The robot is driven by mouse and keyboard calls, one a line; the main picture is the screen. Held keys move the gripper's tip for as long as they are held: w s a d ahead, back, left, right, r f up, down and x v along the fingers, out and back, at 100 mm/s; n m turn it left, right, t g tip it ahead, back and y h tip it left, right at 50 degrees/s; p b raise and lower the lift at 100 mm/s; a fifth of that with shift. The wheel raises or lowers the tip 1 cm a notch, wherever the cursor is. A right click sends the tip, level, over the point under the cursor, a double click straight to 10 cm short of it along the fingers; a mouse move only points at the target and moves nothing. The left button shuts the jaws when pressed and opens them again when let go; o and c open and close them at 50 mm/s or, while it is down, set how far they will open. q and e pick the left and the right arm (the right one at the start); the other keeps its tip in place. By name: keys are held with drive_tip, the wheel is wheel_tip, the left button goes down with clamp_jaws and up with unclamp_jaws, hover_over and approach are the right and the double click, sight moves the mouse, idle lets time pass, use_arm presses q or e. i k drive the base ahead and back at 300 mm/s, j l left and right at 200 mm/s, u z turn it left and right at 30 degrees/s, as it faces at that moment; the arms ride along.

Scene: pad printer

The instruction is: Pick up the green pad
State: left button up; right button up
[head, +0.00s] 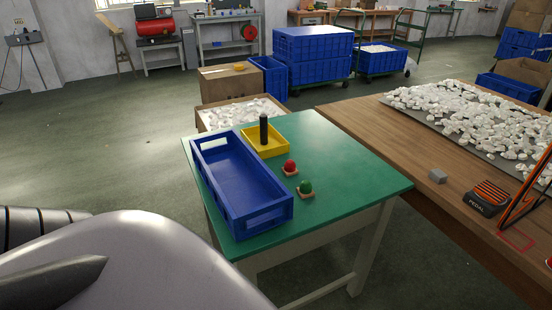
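The green pad (306,186) is a small green dome on a light wooden base. It rests on the green-topped table (345,178) in the head view, near the right front corner of the blue crate. Nothing covers it. A similar red pad (290,166) on a wooden base sits just behind it and to its left. Grey and dark parts of my own body fill the lower left. Neither of my grippers can be made out.
The empty blue crate (285,205) stands left of the pads. Behind them a yellow tray (277,134) holds a dark upright cylinder (263,130). The table right of the pads is clear. A wooden bench (420,150) with white pieces and a pedal (486,198) stands at right.

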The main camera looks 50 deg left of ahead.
sight(305, 191)
drive_tip(key=i+l+u, duration=0.15)
drive_tip(key=u, duration=0.35)
drive_tip(key=i+l+u, duration=0.25)
drive_tip(key=u, duration=0.25)
drive_tip(key=i+l+u, duration=0.15)
drive_tip(key=l+u, duration=0.2)
drive_tip(key=i+l+u, duration=0.1)
drive_tip(key=l+u, duration=0.2)
